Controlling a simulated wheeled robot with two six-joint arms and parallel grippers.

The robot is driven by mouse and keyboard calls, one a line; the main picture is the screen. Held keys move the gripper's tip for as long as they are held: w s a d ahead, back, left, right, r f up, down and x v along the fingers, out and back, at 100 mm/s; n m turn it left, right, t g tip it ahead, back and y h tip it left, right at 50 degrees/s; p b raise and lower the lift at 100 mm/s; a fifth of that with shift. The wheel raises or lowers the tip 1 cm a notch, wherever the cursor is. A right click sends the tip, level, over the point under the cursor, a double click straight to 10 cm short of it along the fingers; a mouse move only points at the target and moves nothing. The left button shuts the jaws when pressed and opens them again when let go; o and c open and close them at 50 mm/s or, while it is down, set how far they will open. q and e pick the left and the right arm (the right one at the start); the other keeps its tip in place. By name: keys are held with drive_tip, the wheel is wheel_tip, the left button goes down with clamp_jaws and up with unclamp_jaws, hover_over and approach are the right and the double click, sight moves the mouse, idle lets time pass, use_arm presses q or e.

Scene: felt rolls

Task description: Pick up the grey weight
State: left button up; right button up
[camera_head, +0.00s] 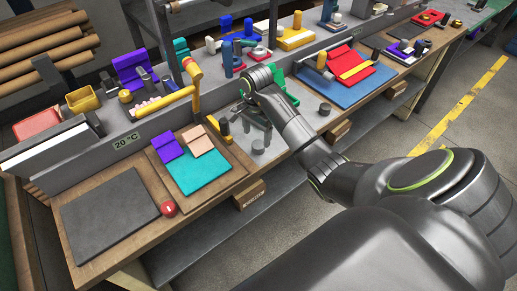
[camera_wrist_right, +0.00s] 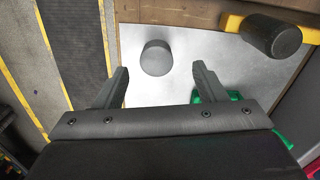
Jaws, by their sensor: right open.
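The grey weight (camera_wrist_right: 155,58), a short dark grey cylinder, stands on a pale metal plate (camera_wrist_right: 185,45) in the right wrist view. It shows between and just beyond the two fingertips of my right gripper (camera_wrist_right: 160,68), which is open and empty, with no finger visibly touching it. In the head view the weight (camera_head: 258,147) stands near the front edge of the bench, just below my right gripper (camera_head: 254,120), which is partly hidden by its own wrist. My left gripper is not in view.
A tool with a black head and yellow handle (camera_wrist_right: 270,36) lies to the right in the wrist view. A green object (camera_wrist_right: 212,96) is partly hidden behind the right finger. In the head view, a board with teal felt (camera_head: 203,172) lies left, a blue mat (camera_head: 345,92) right.

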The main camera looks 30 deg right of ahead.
sight(258, 144)
drive_tip(key=f+b, duration=0.1)
drive_tip(key=f, duration=0.1)
drive_tip(key=f+b, duration=0.1)
drive_tip(key=f, duration=0.1)
drive_tip(key=shift+s+d+f, duration=0.1)
drive_tip(key=shift+s+f, duration=0.05)
drive_tip(key=shift+s, duration=0.05)
drive_tip(key=shift+f, duration=0.2)
drive_tip(key=shift+r, duration=0.1)
drive_tip(key=c, duration=1.2)
drive_tip(key=shift+c, duration=0.2)
drive_tip(key=shift+r, duration=0.1)
drive_tip(key=shift+r, duration=0.25)
wheel_tip(258, 144, up, 9)
drive_tip(key=p, duration=0.8)
drive_tip(key=shift+r, duration=0.15)
